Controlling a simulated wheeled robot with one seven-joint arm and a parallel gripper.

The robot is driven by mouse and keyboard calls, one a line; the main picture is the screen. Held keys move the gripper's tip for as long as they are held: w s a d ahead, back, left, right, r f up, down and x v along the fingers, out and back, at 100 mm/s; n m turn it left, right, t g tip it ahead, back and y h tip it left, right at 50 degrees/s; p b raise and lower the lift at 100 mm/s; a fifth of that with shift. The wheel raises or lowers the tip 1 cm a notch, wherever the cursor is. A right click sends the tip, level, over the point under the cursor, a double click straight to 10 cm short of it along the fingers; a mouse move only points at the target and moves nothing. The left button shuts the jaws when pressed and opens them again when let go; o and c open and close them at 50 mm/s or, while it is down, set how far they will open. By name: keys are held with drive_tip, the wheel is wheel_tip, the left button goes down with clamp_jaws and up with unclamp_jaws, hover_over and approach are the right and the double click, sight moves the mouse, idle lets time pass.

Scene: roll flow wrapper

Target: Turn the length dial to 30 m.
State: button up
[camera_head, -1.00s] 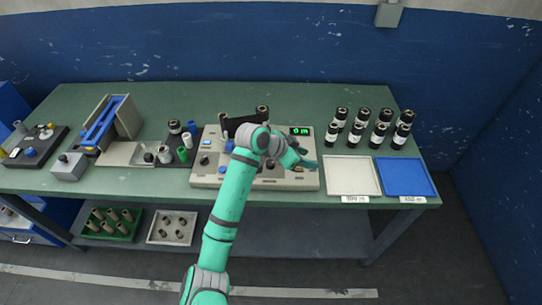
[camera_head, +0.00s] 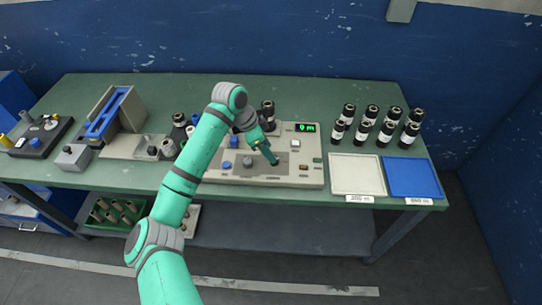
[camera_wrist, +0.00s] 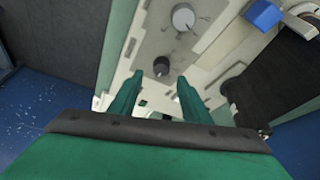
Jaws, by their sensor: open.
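The wrapper machine (camera_head: 305,170) is a light grey panel on the green table, with a green display (camera_head: 306,128) that seems to read 0 m. In the wrist view a small black knob (camera_wrist: 161,65) lies just beyond the gap between my fingertips, and a larger grey knob (camera_wrist: 183,17) is farther up the panel. I cannot tell from labels which one is the length dial. My gripper (camera_head: 274,162) is over the middle right of the panel. In the wrist view my gripper (camera_wrist: 159,86) is open and empty, with a finger on each side of the black knob's line.
Several black rolls (camera_head: 366,131) stand at the right, behind a white tray (camera_head: 358,176) and a blue tray (camera_head: 412,178). A blue block (camera_wrist: 263,14) and a dark roll of film lie right of the knobs in the wrist view. A blue knob (camera_head: 227,165) is on the panel's left.

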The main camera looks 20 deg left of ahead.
drive_tip(key=shift+x, duration=2.45)
drive_tip(key=shift+a, duration=0.2)
drive_tip(key=c, duration=1)
